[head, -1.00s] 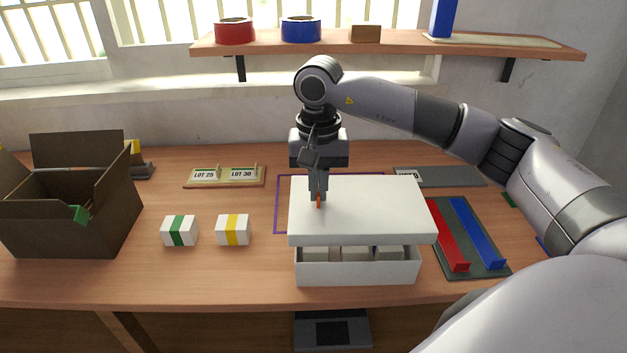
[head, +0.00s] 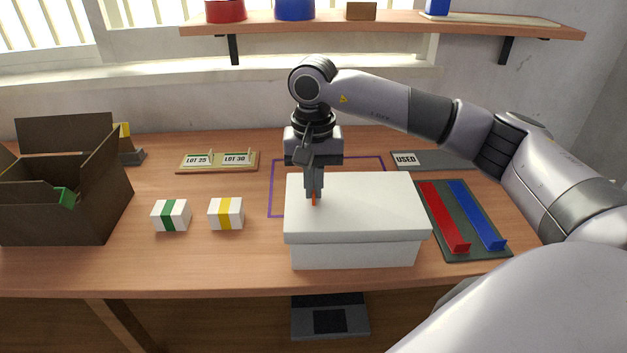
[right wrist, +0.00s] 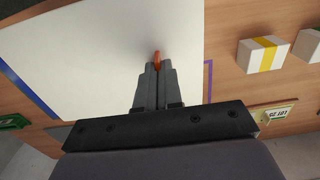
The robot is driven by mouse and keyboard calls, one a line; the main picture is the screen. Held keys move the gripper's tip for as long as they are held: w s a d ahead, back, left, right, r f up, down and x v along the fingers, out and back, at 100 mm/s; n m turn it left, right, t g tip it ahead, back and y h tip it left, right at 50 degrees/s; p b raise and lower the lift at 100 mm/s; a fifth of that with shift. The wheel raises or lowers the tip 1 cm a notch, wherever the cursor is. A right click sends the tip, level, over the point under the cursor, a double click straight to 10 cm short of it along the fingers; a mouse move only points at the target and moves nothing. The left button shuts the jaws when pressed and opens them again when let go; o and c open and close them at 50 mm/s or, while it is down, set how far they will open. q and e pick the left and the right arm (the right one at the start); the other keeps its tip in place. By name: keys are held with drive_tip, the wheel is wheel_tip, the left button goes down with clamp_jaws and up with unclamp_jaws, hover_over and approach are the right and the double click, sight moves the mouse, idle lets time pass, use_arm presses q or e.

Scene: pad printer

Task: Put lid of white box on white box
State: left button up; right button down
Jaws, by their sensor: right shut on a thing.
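The white lid (head: 358,205) lies over the top of the white box (head: 353,253), whose front wall shows below the lid's rim. The lid covers the opening and hides the inside of the box. I cannot tell whether it is fully seated. My right gripper (head: 313,197) points down at the lid's left part and is shut on a small orange piece there. In the right wrist view the shut fingers (right wrist: 156,65) hold the orange piece against the white lid (right wrist: 110,50). My left gripper is not in view.
Two small boxes, one with a green band (head: 171,215) and one with a yellow band (head: 226,213), stand to the left. A dark open carton (head: 60,215) is farther left. A tray with red and blue bars (head: 462,245) is close on the right.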

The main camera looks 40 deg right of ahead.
drive_tip(key=shift+f, duration=0.1)
idle(0.3)
drive_tip(key=shift+f+b, duration=1.4)
drive_tip(key=shift+f, duration=0.3)
drive_tip(key=c, duration=1.2)
unclamp_jaws()
drive_tip(key=shift+r, duration=0.15)
drive_tip(key=shift+r+p, duration=2.1)
drive_tip(key=shift+r, duration=0.85)
